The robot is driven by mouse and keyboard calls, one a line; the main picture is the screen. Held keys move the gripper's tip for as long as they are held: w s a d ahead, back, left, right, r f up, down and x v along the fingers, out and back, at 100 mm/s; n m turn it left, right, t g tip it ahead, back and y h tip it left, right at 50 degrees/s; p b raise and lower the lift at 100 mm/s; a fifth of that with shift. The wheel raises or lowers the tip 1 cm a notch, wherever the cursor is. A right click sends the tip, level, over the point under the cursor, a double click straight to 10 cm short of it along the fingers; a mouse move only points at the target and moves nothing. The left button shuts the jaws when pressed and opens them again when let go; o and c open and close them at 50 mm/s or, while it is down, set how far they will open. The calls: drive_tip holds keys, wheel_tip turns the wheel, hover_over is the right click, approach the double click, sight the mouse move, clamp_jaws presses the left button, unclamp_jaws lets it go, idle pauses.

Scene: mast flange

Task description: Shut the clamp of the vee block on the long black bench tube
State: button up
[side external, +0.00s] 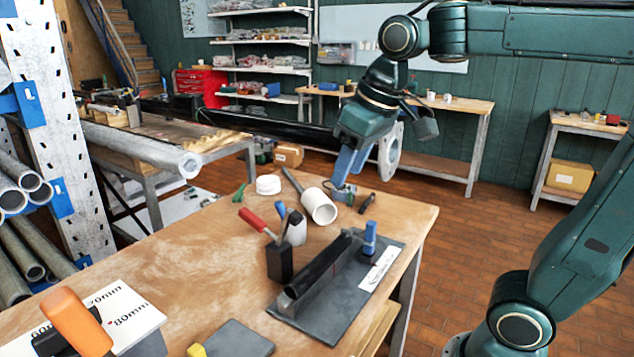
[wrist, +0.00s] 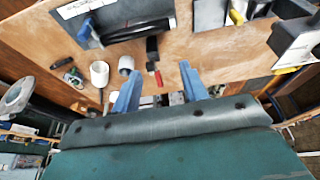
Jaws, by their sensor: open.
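A black bench tube (side external: 318,268) lies along a dark grey mat (side external: 345,315) on the wooden bench; it also shows at the top of the wrist view (wrist: 135,32). A blue upright part (side external: 370,236), seemingly the clamp handle, stands beside the tube's far end; it also shows in the wrist view (wrist: 84,32). The vee block is hard to make out, and I cannot tell whether its clamp is open. My gripper (side external: 343,180) is open and empty, above the bench's far right part, beyond the tube. Its two blue fingers (wrist: 160,68) stand apart in the wrist view.
A black holder (side external: 279,262) with a red-handled tool stands left of the tube. A white cylinder (side external: 320,207), a white roll (side external: 268,185) and small tools lie near my gripper. A large dark mast with a pale flange (side external: 390,150) is behind. The bench's left middle is clear.

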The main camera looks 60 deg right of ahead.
drive_tip(key=w+d+r+g, duration=0.1)
drive_tip(key=w+r, duration=0.1)
drive_tip(key=w, duration=0.6)
drive_tip(key=g, duration=0.3)
hover_over(252, 215)
wheel_tip(252, 215, down, 9)
drive_tip(key=shift+f, duration=0.2)
drive_tip(key=shift+f, duration=0.15)
drive_tip(key=shift+f, duration=6.75)
clamp_jaws()
